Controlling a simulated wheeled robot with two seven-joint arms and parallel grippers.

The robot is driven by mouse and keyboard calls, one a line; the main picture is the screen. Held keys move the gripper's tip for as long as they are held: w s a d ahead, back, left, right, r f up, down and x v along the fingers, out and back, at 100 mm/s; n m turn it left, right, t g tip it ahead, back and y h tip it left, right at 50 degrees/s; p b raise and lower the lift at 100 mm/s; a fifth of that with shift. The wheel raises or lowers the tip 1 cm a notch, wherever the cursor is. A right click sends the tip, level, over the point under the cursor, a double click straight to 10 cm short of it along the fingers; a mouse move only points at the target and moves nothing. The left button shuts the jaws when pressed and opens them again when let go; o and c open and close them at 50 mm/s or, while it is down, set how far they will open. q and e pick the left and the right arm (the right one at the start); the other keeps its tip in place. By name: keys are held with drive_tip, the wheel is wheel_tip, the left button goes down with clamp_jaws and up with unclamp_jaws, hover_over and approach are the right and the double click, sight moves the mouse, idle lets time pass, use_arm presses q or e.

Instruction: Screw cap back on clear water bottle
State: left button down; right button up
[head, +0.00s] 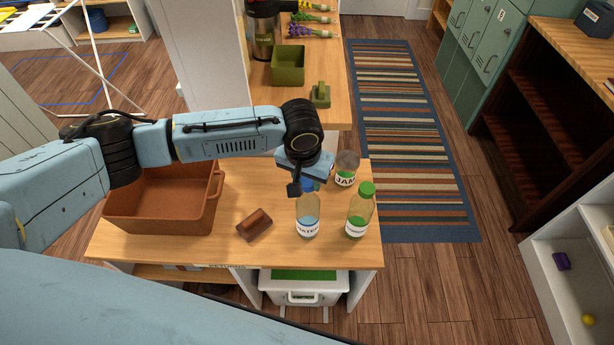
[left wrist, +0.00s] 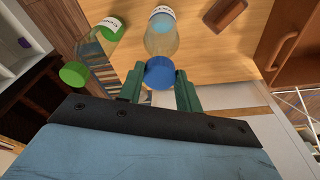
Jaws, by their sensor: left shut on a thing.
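The clear water bottle (head: 307,219), with a white label and bluish contents, stands upright on the wooden table near its front right. It also shows in the left wrist view (left wrist: 162,38). My left gripper (head: 306,187) is directly above it, pointing down. In the left wrist view its green fingers (left wrist: 160,80) are shut on the blue cap (left wrist: 160,72), one on each side. The cap is lined up over the bottle's mouth; whether it is seated on the thread cannot be told. My right gripper is in neither view.
A green-capped bottle (head: 359,212) stands close on the right and a jam jar (head: 346,168) just behind. A small brown block (head: 254,225) lies left of the water bottle. A large brown bin (head: 215,205) fills the table's left. The table's front edge (head: 240,256) is near.

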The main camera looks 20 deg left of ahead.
use_arm(q)
drive_tip(key=shift+f+b, duration=0.4)
drive_tip(key=shift+f, duration=0.65)
